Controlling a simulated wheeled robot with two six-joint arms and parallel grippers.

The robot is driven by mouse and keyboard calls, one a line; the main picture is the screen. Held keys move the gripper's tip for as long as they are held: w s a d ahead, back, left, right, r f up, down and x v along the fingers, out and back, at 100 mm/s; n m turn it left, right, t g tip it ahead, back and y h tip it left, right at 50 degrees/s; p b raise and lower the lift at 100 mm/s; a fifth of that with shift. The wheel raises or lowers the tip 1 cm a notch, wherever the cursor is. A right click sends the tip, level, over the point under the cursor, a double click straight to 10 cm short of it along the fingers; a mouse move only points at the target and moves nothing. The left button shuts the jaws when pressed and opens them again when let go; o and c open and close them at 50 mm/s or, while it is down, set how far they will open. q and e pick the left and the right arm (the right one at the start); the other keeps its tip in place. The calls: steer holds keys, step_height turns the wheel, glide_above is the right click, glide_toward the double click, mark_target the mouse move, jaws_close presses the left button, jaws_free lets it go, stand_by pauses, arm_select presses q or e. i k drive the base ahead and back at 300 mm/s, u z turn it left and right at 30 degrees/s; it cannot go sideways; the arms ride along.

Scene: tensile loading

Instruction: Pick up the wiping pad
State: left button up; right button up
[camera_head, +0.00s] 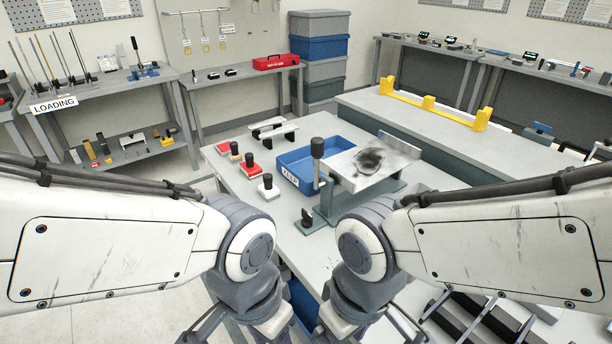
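Several small blocks with black knob handles stand along the left part of the central table: one with a red and white base (251,167), one with a white base (268,188), and others behind them. I cannot tell for sure which is the wiping pad. A tilted metal plate (345,160) with a dark smudge rests on a stand right of a blue tray (288,168). My two arms reach in from both sides and bend down at the table's near edge. Their fingertips are cut off by the bottom edge, so their opening and contents are hidden.
A black-handled lever (317,148) rises at the tray's near right corner, with a small black knob (307,217) before it. A yellow bracket (430,104) lies on the bench behind. The table's near left is clear.

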mark_target(268, 190)
steer(key=u, duration=1.55)
steer(key=i, duration=2.9)
steer(key=z, duration=3.35)
